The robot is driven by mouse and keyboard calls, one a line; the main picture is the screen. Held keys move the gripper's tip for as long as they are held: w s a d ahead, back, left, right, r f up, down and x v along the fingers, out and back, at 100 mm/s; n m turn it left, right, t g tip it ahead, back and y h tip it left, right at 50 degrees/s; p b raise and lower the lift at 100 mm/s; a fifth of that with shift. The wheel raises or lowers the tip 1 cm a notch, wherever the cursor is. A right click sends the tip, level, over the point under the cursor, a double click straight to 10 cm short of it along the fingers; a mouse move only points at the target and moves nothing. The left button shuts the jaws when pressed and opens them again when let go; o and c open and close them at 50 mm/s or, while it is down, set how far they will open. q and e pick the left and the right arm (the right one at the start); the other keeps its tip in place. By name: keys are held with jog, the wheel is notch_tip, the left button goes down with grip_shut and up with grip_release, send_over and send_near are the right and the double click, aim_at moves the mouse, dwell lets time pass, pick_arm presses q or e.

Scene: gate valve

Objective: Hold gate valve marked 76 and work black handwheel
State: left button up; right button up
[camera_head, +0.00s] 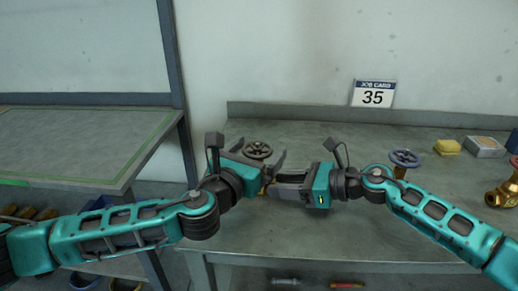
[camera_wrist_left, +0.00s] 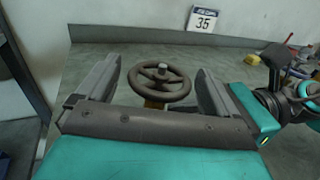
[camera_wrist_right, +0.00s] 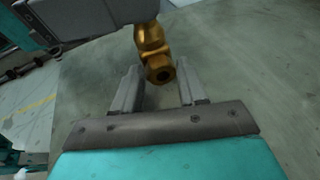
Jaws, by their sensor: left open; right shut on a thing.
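A brass gate valve with a black handwheel (camera_head: 258,150) stands at the near middle of the bench. The wheel also shows in the left wrist view (camera_wrist_left: 146,83), between the fingers of my left gripper (camera_wrist_left: 158,72), which is open with a finger on either side. My right gripper (camera_head: 274,188) comes in from the right, lower down, shut on the brass valve body (camera_wrist_right: 152,45). The body is mostly hidden in the head view. I see no 76; the job card (camera_head: 373,94) reads 35.
To the right stand a valve with a blue handwheel (camera_head: 404,158) and another brass valve (camera_head: 503,192). A yellow block (camera_head: 447,147) and a box (camera_head: 484,147) lie at the back right. A second bench (camera_head: 80,140) is at left. The bench's back middle is clear.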

pick_arm(q)
jog(key=shift+w+d, duration=0.25)
jog(key=shift+w, duration=0.25)
jog(key=shift+c, duration=0.4)
jog(key=c, duration=1)
